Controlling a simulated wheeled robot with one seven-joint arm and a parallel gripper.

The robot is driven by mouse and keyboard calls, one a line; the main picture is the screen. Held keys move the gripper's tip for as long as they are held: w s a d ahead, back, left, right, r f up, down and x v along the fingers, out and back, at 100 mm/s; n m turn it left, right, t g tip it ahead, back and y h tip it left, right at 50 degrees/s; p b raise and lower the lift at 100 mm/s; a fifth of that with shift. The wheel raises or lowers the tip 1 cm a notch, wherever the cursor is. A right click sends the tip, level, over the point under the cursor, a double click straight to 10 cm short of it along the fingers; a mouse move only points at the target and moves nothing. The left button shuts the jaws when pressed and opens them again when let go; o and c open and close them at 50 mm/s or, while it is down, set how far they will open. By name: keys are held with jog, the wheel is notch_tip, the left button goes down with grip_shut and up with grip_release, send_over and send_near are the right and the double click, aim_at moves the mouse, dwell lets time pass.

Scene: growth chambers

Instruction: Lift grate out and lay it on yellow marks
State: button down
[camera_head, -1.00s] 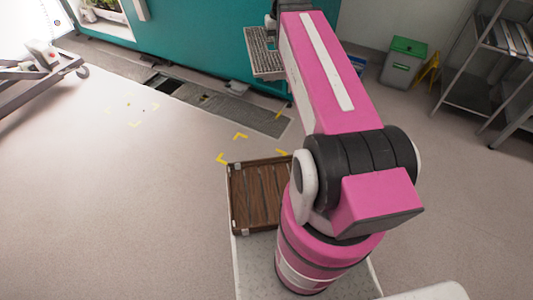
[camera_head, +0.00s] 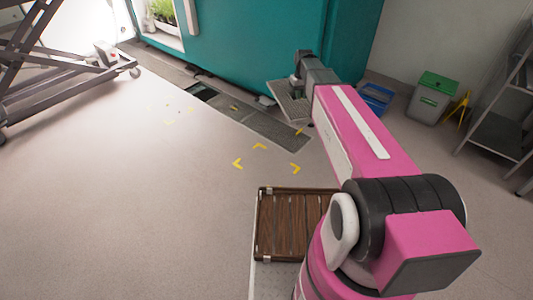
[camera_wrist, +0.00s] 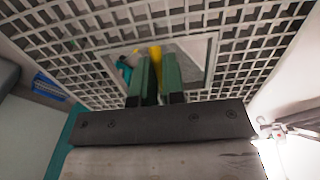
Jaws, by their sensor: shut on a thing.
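The grate (camera_head: 286,106) is a grey lattice panel held in front of the teal chamber. My gripper (camera_wrist: 156,74) has green fingers shut on the grate's middle, around a yellow piece. In the wrist view the lattice (camera_wrist: 60,38) spreads across the top, with a framed opening around the fingers. In the head view the fingertips are hidden by my wrist. Yellow corner marks (camera_head: 260,146) lie on the bare floor, nearer to me than the grate. Fainter yellow marks (camera_head: 168,122) lie further left.
A dark open slot (camera_head: 203,92) lies in the grey floor channel (camera_head: 233,113) along the chamber (camera_head: 270,40). A wooden slatted tray (camera_head: 285,225) sits by my arm. A lift cart (camera_head: 60,60) stands left, a green-lidded bin (camera_head: 432,97) and shelf (camera_head: 500,120) right. The left floor is clear.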

jog(key=w+a+f+n, duration=0.1)
jog(key=w+a+f, duration=0.2)
jog(key=f, duration=0.5)
jog(key=w+a+f+n, duration=0.1)
jog(key=w+a+f, duration=0.2)
jog(key=f, duration=0.5)
jog(key=w+a+f+n, duration=0.2)
jog(key=w+a+f, duration=0.15)
jog(key=f, duration=0.55)
jog(key=shift+w+a+f+n, duration=0.15)
jog(key=shift+a+f+n, duration=0.6)
jog(key=shift+f, duration=4.95)
jog(key=shift+w+a+f+n, duration=0.1)
jog(key=shift+a+f, duration=1.3)
jog(key=shift+f, duration=4.25)
jog(key=shift+w+a+f+n, duration=0.15)
jog(key=shift+a+f+n, duration=0.6)
jog(key=shift+f, duration=4.95)
jog(key=shift+a+m, duration=0.3)
jog(key=c, duration=1.1)
grip_release()
jog(key=shift+f, duration=0.1)
